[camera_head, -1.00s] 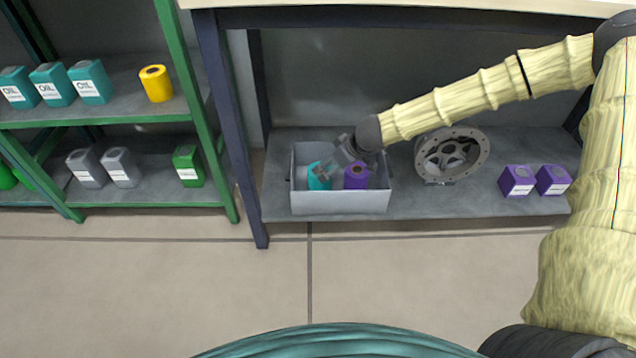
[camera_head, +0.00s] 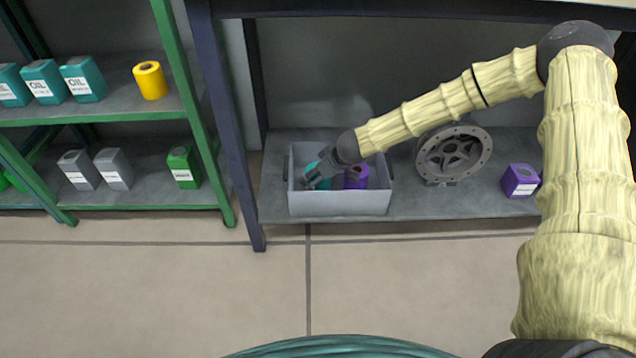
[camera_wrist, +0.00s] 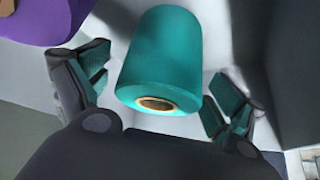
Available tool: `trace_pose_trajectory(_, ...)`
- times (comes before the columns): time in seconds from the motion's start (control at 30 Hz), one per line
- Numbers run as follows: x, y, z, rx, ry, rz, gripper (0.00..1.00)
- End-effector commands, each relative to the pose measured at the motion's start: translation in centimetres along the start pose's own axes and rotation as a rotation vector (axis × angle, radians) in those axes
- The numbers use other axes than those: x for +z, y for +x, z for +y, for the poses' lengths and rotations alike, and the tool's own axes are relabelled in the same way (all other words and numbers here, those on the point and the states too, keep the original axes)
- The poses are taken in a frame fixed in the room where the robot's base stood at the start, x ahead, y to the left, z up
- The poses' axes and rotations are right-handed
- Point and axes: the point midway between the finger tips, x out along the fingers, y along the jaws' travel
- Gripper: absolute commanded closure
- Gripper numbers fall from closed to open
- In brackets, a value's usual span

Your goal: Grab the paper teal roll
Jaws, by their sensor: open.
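The teal paper roll (camera_wrist: 163,55) lies in the grey bin, with its open core end facing my gripper in the wrist view. In the head view only a small part of the teal roll (camera_head: 311,168) shows; my gripper hides the rest. My gripper (camera_wrist: 158,92) is open, with one finger on each side of the roll and gaps between the fingers and its surface. In the head view my gripper (camera_head: 313,179) reaches down into the bin. The grey bin (camera_head: 338,203) stands on the lower shelf of the table.
A purple roll (camera_head: 356,177) lies in the bin beside the teal one; it also shows at the wrist view's upper left (camera_wrist: 40,20). A metal wheel (camera_head: 454,155) and a purple container (camera_head: 520,180) stand to the right. A green shelf rack (camera_head: 205,125) holds cans at left.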

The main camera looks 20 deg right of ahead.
Motion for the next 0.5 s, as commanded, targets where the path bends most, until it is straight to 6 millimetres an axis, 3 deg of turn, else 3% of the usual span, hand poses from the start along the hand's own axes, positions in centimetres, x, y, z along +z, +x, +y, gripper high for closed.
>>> trace_pose_trajectory(0.27, -0.08, 0.41, -0.07, -0.001, 0.0, 0.001, 0.06)
trace_pose_trajectory(0.5, -0.07, 0.41, -0.06, -0.001, 0.0, 0.0, 0.5)
